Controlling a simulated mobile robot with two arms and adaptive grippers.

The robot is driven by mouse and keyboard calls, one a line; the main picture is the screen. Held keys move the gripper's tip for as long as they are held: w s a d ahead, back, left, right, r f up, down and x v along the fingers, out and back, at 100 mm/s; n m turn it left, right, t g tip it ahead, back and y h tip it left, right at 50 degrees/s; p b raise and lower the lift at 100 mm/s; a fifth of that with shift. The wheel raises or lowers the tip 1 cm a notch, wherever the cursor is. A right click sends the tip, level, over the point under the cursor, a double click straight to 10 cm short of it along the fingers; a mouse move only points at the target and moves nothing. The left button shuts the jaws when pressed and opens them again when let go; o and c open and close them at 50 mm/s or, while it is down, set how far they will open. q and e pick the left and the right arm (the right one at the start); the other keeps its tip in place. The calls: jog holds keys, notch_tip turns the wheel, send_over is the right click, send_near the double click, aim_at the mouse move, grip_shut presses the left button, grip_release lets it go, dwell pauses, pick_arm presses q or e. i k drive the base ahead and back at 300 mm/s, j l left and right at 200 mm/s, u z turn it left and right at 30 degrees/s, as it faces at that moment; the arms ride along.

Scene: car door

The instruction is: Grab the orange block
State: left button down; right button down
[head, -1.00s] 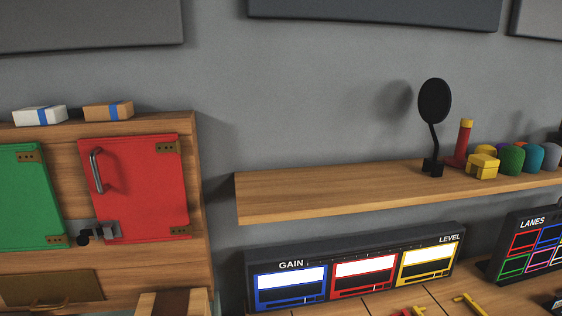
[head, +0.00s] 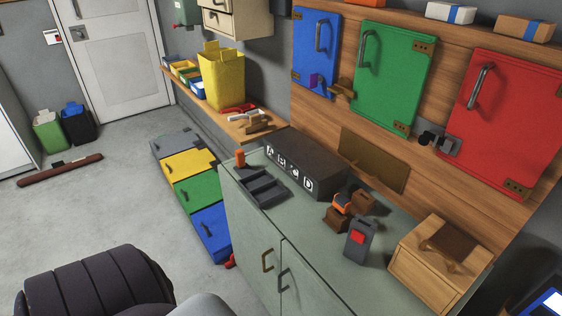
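Two orange things show in the head view, both on the grey-green cabinet. A small upright orange piece (head: 240,158) stands at the cabinet's far left corner, near the black tray. An orange and dark piece (head: 342,203) sits among small brown blocks near the middle of the cabinet top. Both are small, and I cannot tell for sure which one is the orange block. Neither of my grippers is in view.
A black A-B-C-D box (head: 300,168), a black slotted tray (head: 262,187), a grey device with a red face (head: 360,239) and a wooden box (head: 437,265) crowd the cabinet top (head: 300,228). Blue, green and red doors (head: 510,120) are behind. Open floor (head: 120,205) lies left.

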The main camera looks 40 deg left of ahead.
aim_at(342, 205)
jog(key=u, duration=0.9)
